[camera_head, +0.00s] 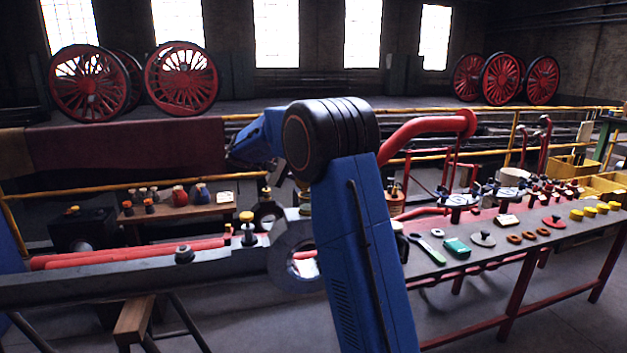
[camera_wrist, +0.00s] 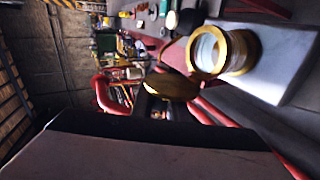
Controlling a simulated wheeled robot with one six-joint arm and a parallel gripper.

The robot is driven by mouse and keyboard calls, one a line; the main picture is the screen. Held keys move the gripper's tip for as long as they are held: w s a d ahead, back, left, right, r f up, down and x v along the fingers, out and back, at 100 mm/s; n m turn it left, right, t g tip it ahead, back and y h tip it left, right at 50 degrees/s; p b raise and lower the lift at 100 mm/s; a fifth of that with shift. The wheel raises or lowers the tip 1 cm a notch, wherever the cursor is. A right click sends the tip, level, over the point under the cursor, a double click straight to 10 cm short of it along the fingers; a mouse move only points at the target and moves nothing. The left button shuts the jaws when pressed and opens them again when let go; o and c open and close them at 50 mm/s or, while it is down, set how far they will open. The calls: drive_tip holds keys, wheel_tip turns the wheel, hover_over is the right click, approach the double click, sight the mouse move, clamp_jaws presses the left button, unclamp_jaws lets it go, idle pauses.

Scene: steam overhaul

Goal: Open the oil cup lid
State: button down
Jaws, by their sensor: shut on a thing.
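The oil cup (camera_wrist: 222,50) shows at the upper right of the wrist view as a round brass rim around a pale, glassy inside. Its mouth is uncovered. The brass oil cup lid (camera_wrist: 172,87), a gold disc, stands apart from the mouth, to its lower left. My gripper (camera_wrist: 165,109) fills the lower part of the wrist view as a large dark-edged block. It is shut, with the lid at its tip; the exact contact is hidden. In the head view my blue arm covers the gripper. A yellow-capped oil cup (camera_head: 247,226) stands on the long metal rod (camera_head: 130,283).
A workbench (camera_head: 560,235) with tools, rings and yellow parts stands on the right. A low wooden table (camera_head: 185,213) with small containers is at the left. Red pipes (camera_head: 425,128) and yellow railings (camera_head: 110,187) run behind my arm. Red wheels (camera_head: 182,80) stand at the back.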

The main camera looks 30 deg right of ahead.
drive_tip(key=shift+w+f+n, duration=0.15)
drive_tip(key=shift+n, duration=0.15)
drive_tip(key=shift+g, duration=0.3)
drive_tip(key=c, duration=1.7)
unclamp_jaws()
drive_tip(key=v, duration=1.7)
drive_tip(key=shift+w, duration=0.15)
drive_tip(key=shift+r, duration=0.2)
